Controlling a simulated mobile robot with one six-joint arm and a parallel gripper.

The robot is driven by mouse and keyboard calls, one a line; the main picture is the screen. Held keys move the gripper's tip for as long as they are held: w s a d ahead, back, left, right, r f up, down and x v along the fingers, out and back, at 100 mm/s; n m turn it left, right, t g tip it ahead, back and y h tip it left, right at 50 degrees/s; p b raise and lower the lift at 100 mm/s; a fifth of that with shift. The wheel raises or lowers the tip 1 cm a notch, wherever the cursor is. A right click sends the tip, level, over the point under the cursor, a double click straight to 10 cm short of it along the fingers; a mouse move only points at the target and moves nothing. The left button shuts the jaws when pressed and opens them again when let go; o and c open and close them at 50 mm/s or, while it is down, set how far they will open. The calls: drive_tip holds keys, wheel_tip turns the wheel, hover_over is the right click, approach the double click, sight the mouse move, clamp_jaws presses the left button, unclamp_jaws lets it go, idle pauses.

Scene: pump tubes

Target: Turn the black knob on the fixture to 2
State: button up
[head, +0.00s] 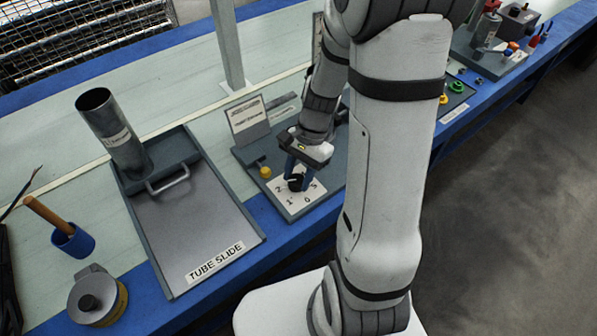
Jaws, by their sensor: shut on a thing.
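The fixture (254,152) is a dark grey base with an upright sign, standing on the bench in the middle of the head view. A white dial plate (291,206) with printed digits lies at its front; I make out 2, 1, 0 and 3. The black knob (295,183) stands on this plate.
A yellow knob (265,172) sits on the fixture left of the dial. A tray marked TUBE SLIDE (205,225) holds an upright metal tube (112,135) on the left. A blue cup (73,240) and a round yellow-sided device (97,297) stand farther left. A post (228,45) rises behind.

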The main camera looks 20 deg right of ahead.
drive_tip(key=o, duration=1)
drive_tip(key=p+v, duration=0.2)
drive_tip(key=v, duration=0.6)
drive_tip(key=s+a+r+n+t+h+p, duration=0.1)
drive_tip(key=s+r+n+p, duration=0.2)
drive_tip(key=r, duration=0.6)
drive_tip(key=s+r+n+t+h+p, duration=0.1)
drive_tip(key=s+r+n+t+p, duration=0.1)
drive_tip(key=r+p, duration=0.5)
drive_tip(key=s+a+r+n+t+h+p, duration=0.1)
drive_tip(key=s+r+n+t+p, duration=0.1)
drive_tip(key=r+n+p, duration=0.4)
drive_tip(key=shift+s+a+r+h, duration=0.1)
drive_tip(key=shift+s+r, duration=0.2)
drive_tip(key=shift+r, duration=0.45)
drive_tip(key=shift+s+a+r+h, duration=0.1)
drive_tip(key=shift+s+r, duration=0.2)
drive_tip(key=shift+r, duration=0.45)
drive_tip(key=shift+s+a+r+h, duration=0.15)
drive_tip(key=shift+s+r, duration=0.15)
drive_tip(key=shift+r, duration=0.5)
